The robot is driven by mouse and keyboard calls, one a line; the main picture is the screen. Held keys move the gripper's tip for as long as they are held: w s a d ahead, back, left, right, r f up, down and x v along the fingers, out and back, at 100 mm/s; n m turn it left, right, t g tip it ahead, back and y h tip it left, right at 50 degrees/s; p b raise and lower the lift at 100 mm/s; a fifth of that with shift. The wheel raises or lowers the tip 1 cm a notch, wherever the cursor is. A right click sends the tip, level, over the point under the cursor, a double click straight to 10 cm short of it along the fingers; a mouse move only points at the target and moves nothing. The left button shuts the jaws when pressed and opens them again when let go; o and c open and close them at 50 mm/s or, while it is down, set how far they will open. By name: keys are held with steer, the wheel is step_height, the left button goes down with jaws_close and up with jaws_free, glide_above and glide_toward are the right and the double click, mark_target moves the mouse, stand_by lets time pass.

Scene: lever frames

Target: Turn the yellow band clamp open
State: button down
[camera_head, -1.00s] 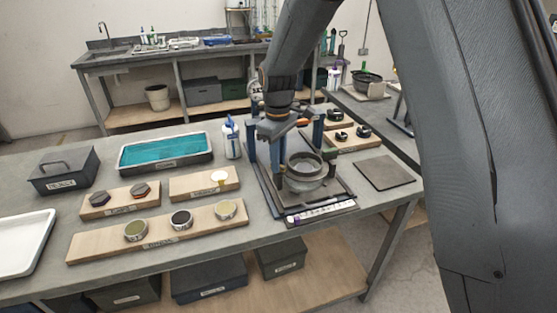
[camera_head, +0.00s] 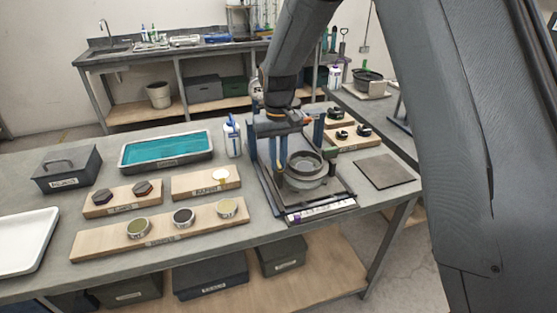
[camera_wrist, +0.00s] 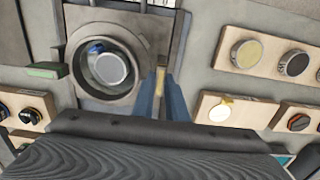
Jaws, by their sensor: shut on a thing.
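The yellow band clamp (camera_wrist: 161,82) shows in the wrist view as a narrow upright strip between the two blue fingers of my gripper (camera_wrist: 160,97). My gripper is shut on it, beside the round grey vessel (camera_wrist: 109,67) in its square holder. In the head view my gripper (camera_head: 280,122) is at the blue-posted stand, behind and left of the same vessel (camera_head: 306,168). The clamp is mostly hidden there by my arm and the stand. I cannot tell from these views how far the clamp is turned.
Wooden boards with round pieces (camera_head: 160,243) lie left of the stand. A white-and-blue bottle (camera_head: 232,138) stands close by on its left. A teal tray (camera_head: 165,150) is further left. A flat dark plate (camera_head: 384,172) lies to the right.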

mark_target(278, 164)
steer(key=shift+r, duration=0.1)
stand_by(0.3)
steer(key=c, duration=1.8)
jaws_free()
steer(key=shift+o, duration=0.2)
steer(key=shift+r+p, duration=2.55)
steer(key=shift+r, duration=1.45)
steer(key=s+d+f+m+b, duration=0.1)
steer(key=s+d+f+b, duration=0.2)
steer(key=s+d, duration=0.5)
steer(key=s+d+f+m+t+b, duration=0.1)
steer(key=s+d+f+m+b, duration=0.1)
steer(key=s+d, duration=0.6)
steer(key=s+f+b, duration=0.1)
steer(key=s+b, duration=0.1)
steer(key=s, duration=0.4)
steer(key=shift+s+d+f+b, duration=0.2)
steer(key=shift+d+f+b, duration=0.15)
